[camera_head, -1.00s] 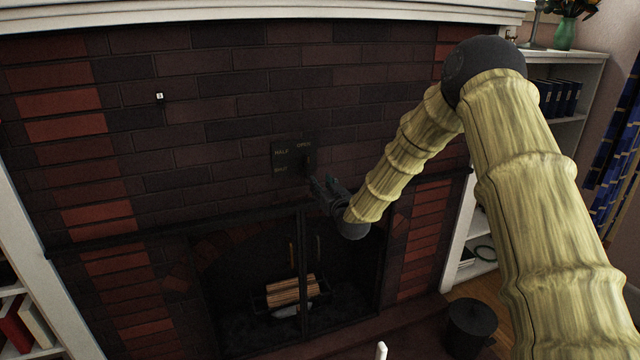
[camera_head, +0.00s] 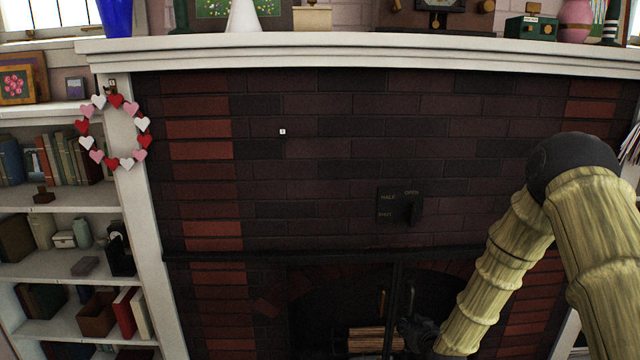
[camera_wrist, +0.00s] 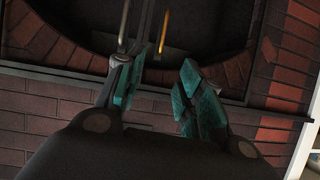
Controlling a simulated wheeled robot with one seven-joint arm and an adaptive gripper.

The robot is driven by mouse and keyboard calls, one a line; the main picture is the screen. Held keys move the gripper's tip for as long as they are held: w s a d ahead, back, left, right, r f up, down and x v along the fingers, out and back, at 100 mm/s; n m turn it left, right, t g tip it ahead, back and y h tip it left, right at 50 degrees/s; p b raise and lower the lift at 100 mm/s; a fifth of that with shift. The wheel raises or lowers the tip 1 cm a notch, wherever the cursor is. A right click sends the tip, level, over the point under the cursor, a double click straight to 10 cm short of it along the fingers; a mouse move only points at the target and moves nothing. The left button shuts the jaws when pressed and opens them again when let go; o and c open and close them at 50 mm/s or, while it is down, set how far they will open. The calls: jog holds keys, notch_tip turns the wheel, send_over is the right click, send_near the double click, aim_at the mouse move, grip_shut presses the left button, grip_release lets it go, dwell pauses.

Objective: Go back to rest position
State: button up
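My gripper (camera_head: 418,330) is low on the right in the head view, in front of the fireplace doors and below a dark damper plate. The wrist view shows its two teal-padded fingers apart with nothing between them (camera_wrist: 155,92). My arm comes down to it from the right edge and is bent at a dark elbow joint. The damper plate (camera_head: 386,207) carries labels including HALF and OPEN, with a dark lever (camera_head: 415,213) on its right side. The gripper is apart from the plate and lever.
The fireplace doors have upright handles (camera_head: 382,303), with logs (camera_head: 366,339) behind. A white mantel (camera_head: 300,52) with ornaments runs across the top. A bookshelf (camera_head: 60,206) and a heart wreath (camera_head: 84,126) are at left. A small white switch (camera_head: 282,131) is on the dark brick.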

jog(key=s+a+f+g, duration=0.25)
jog(key=s+f, duration=0.55)
jog(key=s, duration=0.4)
jog(key=s+a+f+g, duration=0.1)
jog(key=s+f+g, duration=0.3)
jog(key=s+f, duration=0.7)
jog(key=s+f+g+h, duration=0.1)
jog(key=s+g, duration=0.5)
jog(key=s, duration=2.2)
jog(key=shift+s+a, duration=0.2)
jog(key=shift+s, duration=0.2)
